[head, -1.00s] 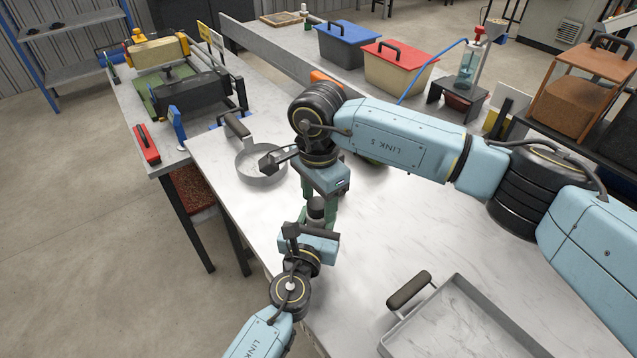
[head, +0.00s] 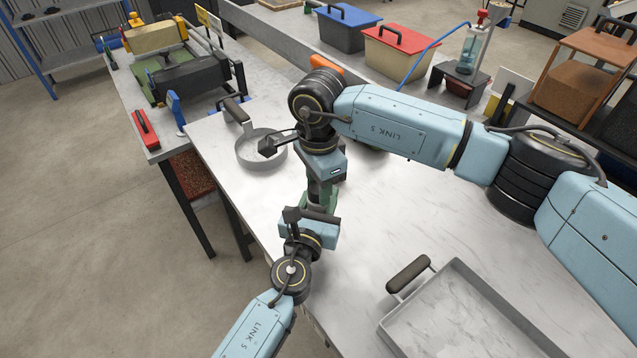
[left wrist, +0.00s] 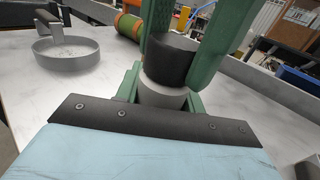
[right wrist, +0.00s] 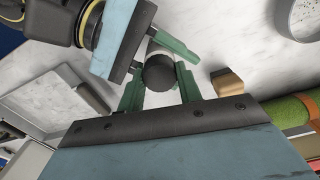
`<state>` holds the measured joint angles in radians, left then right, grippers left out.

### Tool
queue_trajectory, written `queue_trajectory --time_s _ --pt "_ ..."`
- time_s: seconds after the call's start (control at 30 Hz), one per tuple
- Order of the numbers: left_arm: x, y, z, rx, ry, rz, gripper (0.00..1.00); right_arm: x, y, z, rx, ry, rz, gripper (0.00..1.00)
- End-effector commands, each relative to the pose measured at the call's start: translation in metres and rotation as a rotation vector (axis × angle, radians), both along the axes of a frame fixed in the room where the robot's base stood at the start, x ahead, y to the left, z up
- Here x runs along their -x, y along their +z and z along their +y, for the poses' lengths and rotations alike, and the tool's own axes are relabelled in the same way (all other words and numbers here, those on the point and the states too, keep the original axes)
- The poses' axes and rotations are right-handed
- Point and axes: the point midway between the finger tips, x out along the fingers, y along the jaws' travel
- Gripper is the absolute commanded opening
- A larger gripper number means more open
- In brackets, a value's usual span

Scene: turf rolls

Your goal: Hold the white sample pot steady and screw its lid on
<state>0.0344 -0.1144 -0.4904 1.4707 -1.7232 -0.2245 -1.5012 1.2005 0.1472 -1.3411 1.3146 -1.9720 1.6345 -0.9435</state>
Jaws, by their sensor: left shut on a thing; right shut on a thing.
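The white sample pot (left wrist: 161,95) stands upright between the green fingers of my left gripper (left wrist: 158,104), which is shut on it. The black lid (left wrist: 170,62) sits directly over the pot, seemingly touching it. How far it is threaded I cannot tell. My right gripper (head: 325,192) comes from above and is shut on the lid. In the right wrist view the lid (right wrist: 160,73) shows as a dark round top between the right fingers. In the head view the grippers and arms mostly hide the pot and lid.
A round grey pan (head: 262,151) with a dark handle lies at the left on the white table. A rectangular metal tray (head: 455,270) is at the front right. A wooden block (right wrist: 228,80) and a green roll (right wrist: 285,113) lie near the grippers in the right wrist view.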

Motion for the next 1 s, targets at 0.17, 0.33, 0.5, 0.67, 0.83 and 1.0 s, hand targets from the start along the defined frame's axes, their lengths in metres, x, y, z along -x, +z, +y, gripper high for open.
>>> queue_trajectory --time_s 0.17,0.33,0.5,0.67,0.83,1.0 --pt "-0.0023 -0.0005 0.0044 0.001 0.011 0.001 0.00 0.0036 -0.0014 0.0005 0.004 -0.321 0.011 0.07" --pt "-0.0026 -0.0005 0.0051 0.000 0.012 0.000 0.00 0.0044 -0.0018 0.0010 0.005 -0.641 0.012 0.07" --pt "-0.0029 -0.0004 0.0055 0.000 0.013 0.000 0.00 0.0049 -0.0021 0.0015 0.005 -0.863 0.012 0.07" --pt "-0.0030 -0.0004 0.0057 0.000 0.013 0.000 0.00 0.0050 -0.0023 0.0016 0.007 -0.856 0.013 0.39" --pt "-0.0024 -0.0003 0.0043 0.000 0.010 0.000 0.00 0.0039 -0.0018 0.0014 0.004 -0.856 0.010 0.56" --pt "-0.0015 -0.0003 0.0029 0.000 0.007 0.000 0.00 0.0029 -0.0014 0.0012 0.002 -0.857 0.008 0.56"
